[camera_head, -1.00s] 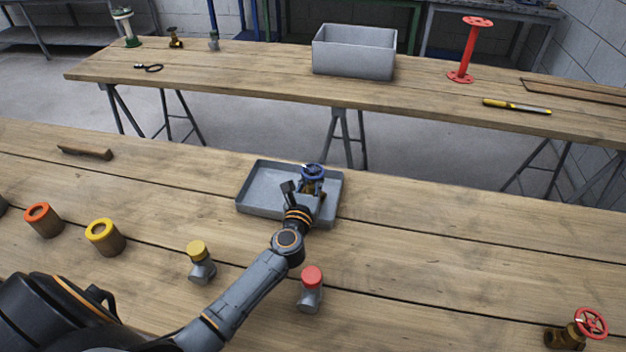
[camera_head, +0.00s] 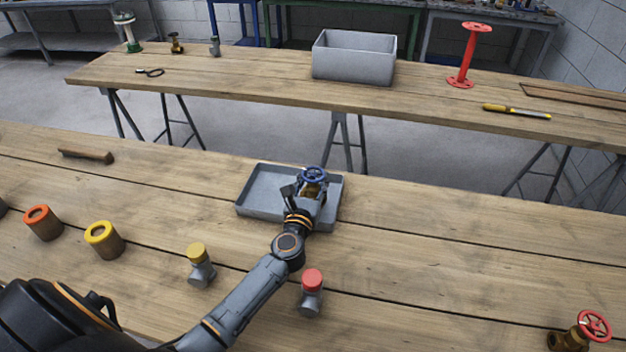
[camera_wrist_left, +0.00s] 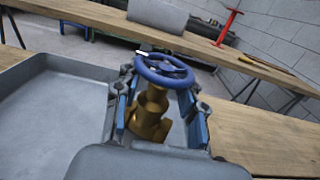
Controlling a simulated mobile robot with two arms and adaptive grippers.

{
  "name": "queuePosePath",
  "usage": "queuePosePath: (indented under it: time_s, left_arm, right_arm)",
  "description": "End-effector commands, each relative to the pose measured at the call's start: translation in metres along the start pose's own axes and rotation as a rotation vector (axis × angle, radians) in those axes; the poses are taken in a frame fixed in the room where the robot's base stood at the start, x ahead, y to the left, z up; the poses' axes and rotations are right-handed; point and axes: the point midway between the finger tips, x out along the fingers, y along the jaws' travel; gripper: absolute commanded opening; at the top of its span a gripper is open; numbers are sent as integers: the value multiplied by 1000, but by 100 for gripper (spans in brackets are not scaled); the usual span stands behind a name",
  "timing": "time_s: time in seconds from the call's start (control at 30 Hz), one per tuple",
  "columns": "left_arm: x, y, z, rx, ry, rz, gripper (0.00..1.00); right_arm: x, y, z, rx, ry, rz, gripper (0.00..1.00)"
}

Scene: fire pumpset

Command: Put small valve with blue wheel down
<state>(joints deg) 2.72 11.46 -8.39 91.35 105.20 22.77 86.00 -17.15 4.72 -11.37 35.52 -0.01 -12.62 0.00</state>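The small valve has a blue wheel (camera_head: 313,174) on top and a brass body, and it stands about upright at the right part of the shallow grey tray (camera_head: 262,212). In the left wrist view its brass body (camera_wrist_left: 150,108) is between the two fingers of my left gripper (camera_wrist_left: 160,112). The fingers are spread, with a gap visible between the body and the right finger pad. My left gripper (camera_head: 305,195) is low over the tray. The valve's base is hidden, so I cannot see its contact with the tray floor. My right gripper is not in view.
A yellow-capped fitting (camera_head: 199,265) and a red-capped fitting (camera_head: 311,292) stand near my left arm. A red-wheel valve (camera_head: 582,332) is at lower right. Orange (camera_head: 44,222) and yellow (camera_head: 104,240) ringed cylinders stand left. The table right of the tray is clear.

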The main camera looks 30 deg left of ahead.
Motion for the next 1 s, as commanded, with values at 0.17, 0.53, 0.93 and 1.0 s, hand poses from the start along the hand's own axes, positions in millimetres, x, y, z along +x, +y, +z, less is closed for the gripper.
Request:
queuePosePath:
  time_s: [0.17, 0.53, 0.93, 1.0]
  left_arm:
    - [-5, -3, -15, -1, 29, -6, 40]
    - [-51, -2, -3, -2, 26, -4, 40]
    - [-117, -1, 3, 0, 18, -2, 40]
    - [-121, -1, 4, 0, 16, -2, 40]
  right_arm:
    - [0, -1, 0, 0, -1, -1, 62]
    - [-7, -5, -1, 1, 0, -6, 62]
    - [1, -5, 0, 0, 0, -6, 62]
    - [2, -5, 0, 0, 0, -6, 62]
